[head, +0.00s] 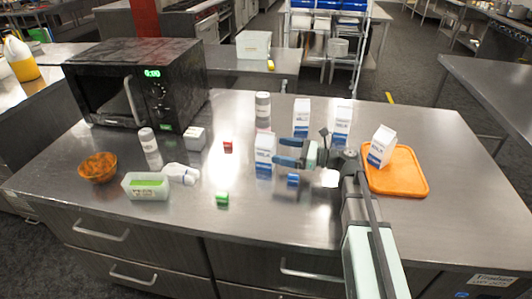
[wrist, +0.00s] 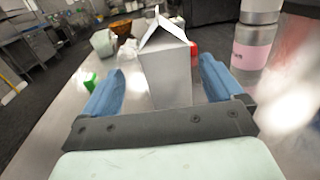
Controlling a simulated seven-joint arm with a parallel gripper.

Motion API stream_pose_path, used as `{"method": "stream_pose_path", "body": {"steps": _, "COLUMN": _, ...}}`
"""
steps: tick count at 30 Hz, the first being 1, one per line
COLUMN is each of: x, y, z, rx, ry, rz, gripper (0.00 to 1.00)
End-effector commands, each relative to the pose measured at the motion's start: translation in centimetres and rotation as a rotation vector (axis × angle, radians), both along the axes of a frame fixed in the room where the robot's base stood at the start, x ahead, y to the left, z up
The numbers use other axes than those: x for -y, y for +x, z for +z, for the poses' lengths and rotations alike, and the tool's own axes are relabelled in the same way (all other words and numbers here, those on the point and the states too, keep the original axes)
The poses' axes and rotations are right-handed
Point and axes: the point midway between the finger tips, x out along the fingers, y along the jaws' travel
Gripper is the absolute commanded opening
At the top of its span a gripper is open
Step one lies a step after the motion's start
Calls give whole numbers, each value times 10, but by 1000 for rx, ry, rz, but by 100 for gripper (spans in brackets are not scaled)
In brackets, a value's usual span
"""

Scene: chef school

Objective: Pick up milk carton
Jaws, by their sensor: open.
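Several white-and-blue milk cartons stand in the head view. The nearest carton (head: 264,155) is upright on the steel counter, right at the tips of my gripper (head: 290,152). In the wrist view this carton (wrist: 167,68) stands between my gripper's two blue fingers (wrist: 160,92), which are apart, with space on both sides. Two more cartons stand behind, one (head: 301,118) and another (head: 341,124). A further carton (head: 381,146) stands on an orange tray (head: 408,182) to the right of my gripper.
A blue block (head: 293,180) lies just below my gripper, a green block (head: 222,198) nearer the front and a red block (head: 227,147) farther left. A pale container (head: 146,192), orange bowl (head: 98,168) and black microwave (head: 140,85) are left.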

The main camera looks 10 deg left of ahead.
Motion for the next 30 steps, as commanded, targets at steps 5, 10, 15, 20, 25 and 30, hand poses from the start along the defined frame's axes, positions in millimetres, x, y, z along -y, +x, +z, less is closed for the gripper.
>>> {"method": "stream_pose_path", "body": {"steps": 5, "x": -11, "y": 1, "z": 0, "rx": 0, "ry": 0, "rz": 1, "gripper": 94}}
{"method": "stream_pose_path", "body": {"steps": 10, "x": -17, "y": 3, "z": 0, "rx": 0, "ry": 0, "rz": 0, "gripper": 94}}
{"method": "stream_pose_path", "body": {"steps": 15, "x": -34, "y": 10, "z": 0, "rx": 0, "ry": 0, "rz": 3, "gripper": 94}}
{"method": "stream_pose_path", "body": {"steps": 20, "x": -55, "y": 13, "z": 0, "rx": 0, "ry": 0, "rz": 3, "gripper": 94}}
{"method": "stream_pose_path", "body": {"steps": 25, "x": -64, "y": 14, "z": 0, "rx": 0, "ry": 0, "rz": 0, "gripper": 94}}
{"method": "stream_pose_path", "body": {"steps": 30, "x": -63, "y": 13, "z": 0, "rx": 0, "ry": 0, "rz": 0, "gripper": 93}}
